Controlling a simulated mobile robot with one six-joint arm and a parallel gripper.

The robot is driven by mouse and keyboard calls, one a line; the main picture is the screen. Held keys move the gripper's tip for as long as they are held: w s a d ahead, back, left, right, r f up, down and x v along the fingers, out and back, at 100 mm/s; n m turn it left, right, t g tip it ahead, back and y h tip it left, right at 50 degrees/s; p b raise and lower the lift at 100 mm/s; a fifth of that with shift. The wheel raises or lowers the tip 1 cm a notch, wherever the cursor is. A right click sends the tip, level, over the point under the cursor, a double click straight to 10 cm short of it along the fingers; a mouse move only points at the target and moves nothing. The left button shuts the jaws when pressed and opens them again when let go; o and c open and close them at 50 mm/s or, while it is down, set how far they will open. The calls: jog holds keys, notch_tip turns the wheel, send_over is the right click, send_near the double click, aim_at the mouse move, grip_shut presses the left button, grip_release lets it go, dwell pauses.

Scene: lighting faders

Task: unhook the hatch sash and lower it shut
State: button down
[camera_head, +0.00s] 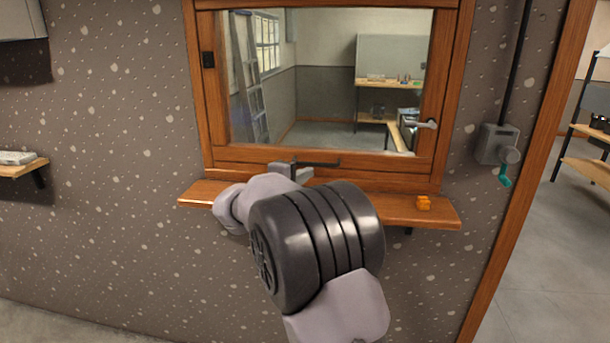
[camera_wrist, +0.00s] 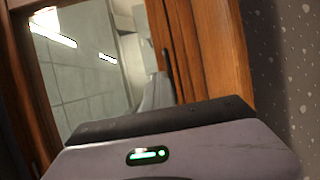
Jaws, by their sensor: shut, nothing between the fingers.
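The hatch (camera_head: 328,160) has a wooden frame and a large pane (camera_head: 320,80) with a room visible in it. My gripper (camera_head: 290,168) is shut and empty, in front of the bottom rail by the handle's left end. I cannot tell whether it touches.
A grey crank box (camera_head: 497,143) with a teal grip (camera_head: 505,175) hangs on the right wall. A doorway opens farther right. A small shelf (camera_head: 20,170) is at left.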

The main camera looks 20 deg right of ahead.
jog(key=c, duration=2.2)
grip_release()
jog(key=c, duration=1.5)
grip_release()
jog(key=shift+o, duration=0.2)
jog(key=p+v, duration=0.3)
jog(key=v, duration=1.4)
jog(key=shift+s+a, duration=0.15)
jog(key=shift+a, duration=0.05)
